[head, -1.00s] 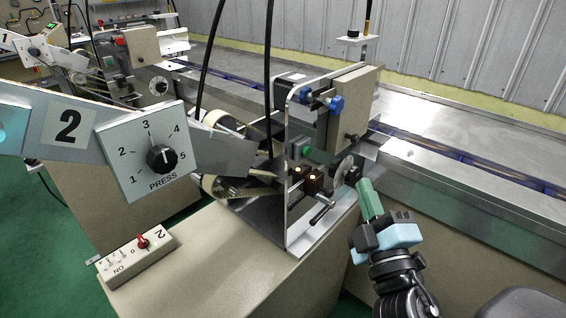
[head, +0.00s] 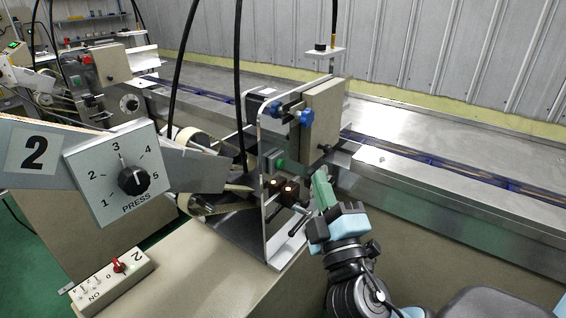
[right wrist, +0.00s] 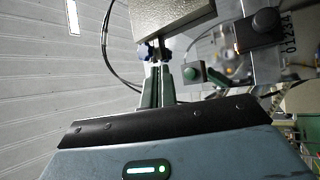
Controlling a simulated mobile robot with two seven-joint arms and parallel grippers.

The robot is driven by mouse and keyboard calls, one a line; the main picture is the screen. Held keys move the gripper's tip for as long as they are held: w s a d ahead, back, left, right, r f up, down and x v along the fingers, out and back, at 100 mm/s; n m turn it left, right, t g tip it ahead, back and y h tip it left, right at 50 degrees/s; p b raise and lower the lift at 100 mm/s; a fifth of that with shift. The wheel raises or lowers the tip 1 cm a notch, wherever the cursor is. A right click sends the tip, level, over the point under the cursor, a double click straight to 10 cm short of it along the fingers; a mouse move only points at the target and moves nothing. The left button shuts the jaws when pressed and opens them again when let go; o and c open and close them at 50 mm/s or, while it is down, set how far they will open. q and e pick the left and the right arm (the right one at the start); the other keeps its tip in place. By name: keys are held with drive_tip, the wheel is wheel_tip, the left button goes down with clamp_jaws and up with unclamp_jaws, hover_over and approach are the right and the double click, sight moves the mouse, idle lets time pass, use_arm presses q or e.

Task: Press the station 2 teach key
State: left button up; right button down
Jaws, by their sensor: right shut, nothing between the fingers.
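Station 2 has an upright metal bracket (head: 264,190) with a small box bearing a green button (head: 280,163) on its side. The green button shows also in the right wrist view (right wrist: 193,74), right of my fingers. I cannot read a label naming it as the teach key. Two dark blocks with small orange lights (head: 289,188) sit below it. My right gripper (head: 321,178) has its green fingers together and empty, right of the lit blocks and apart from the button in the picture. Its fingers (right wrist: 156,88) point toward the station in the wrist view. My left gripper is out of view.
A PRESS dial (head: 133,180) hangs on the arm marked 2 at left. A switch box with a red knob (head: 119,265) lies on the beige base. A beige box (head: 323,118) and blue knob stand above the fingers. The conveyor (head: 450,160) runs behind.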

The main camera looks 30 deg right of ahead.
sight(280, 164)
drive_tip(key=shift+w+a, duration=0.35)
drive_tip(key=shift+w, duration=0.4)
drive_tip(key=shift+w+a, duration=0.3)
drive_tip(key=shift+w, duration=0.5)
drive_tip(key=shift+w+a, duration=0.35)
drive_tip(key=shift+w, duration=0.4)
drive_tip(key=shift+w, duration=0.1)
drive_tip(key=shift+w+a, duration=0.15)
drive_tip(key=shift+w, duration=0.15)
idle(0.3)
drive_tip(key=shift+w+a, duration=0.15)
drive_tip(key=shift+w, duration=0.25)
idle(0.9)
drive_tip(key=shift+s, duration=0.1)
drive_tip(key=shift+s+d, duration=0.3)
drive_tip(key=shift+s, duration=0.45)
